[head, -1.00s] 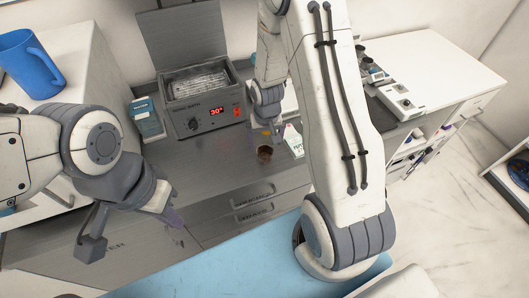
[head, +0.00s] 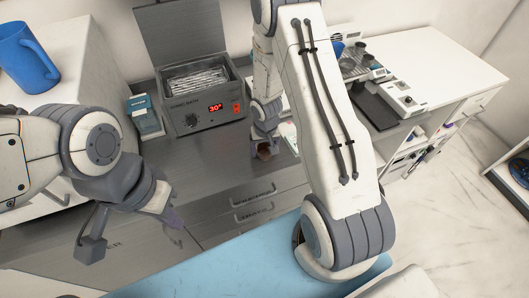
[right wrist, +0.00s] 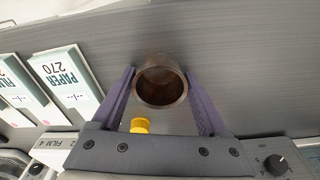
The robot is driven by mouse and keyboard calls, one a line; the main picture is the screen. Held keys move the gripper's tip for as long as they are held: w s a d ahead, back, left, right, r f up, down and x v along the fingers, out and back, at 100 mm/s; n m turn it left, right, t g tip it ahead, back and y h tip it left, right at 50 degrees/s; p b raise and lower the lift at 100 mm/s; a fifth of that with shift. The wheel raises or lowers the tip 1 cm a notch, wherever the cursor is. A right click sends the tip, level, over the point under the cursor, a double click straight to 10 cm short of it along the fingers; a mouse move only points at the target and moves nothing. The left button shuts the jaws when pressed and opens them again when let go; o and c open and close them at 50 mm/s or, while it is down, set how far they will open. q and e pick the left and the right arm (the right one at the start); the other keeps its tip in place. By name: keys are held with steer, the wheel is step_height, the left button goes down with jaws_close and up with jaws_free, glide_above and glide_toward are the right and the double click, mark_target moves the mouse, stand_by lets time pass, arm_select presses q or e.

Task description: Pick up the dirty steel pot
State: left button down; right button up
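The dirty steel pot is a small, brown-stained, open-topped cup on the grey steel counter. It shows in the right wrist view (right wrist: 160,82) and partly in the head view (head: 264,152). My right gripper (right wrist: 160,76) reaches down over it with one finger on each side. The fingertips are very close to the pot's wall; I cannot see whether they touch it. In the head view my right gripper (head: 265,143) hides part of the pot. My left gripper (head: 133,230) is open and empty, in front of the counter at the left.
A water bath (head: 203,100) showing 30° stands behind, with a teal box (head: 144,116) at its left. The right wrist view shows a PAPER 270 box (right wrist: 66,84) and a small yellow object (right wrist: 140,125) near the pot. A blue mug (head: 26,58) stands far left.

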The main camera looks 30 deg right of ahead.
steer(key=c, duration=0.8)
steer(key=shift+o, duration=0.2)
steer(key=shift+r, duration=0.1)
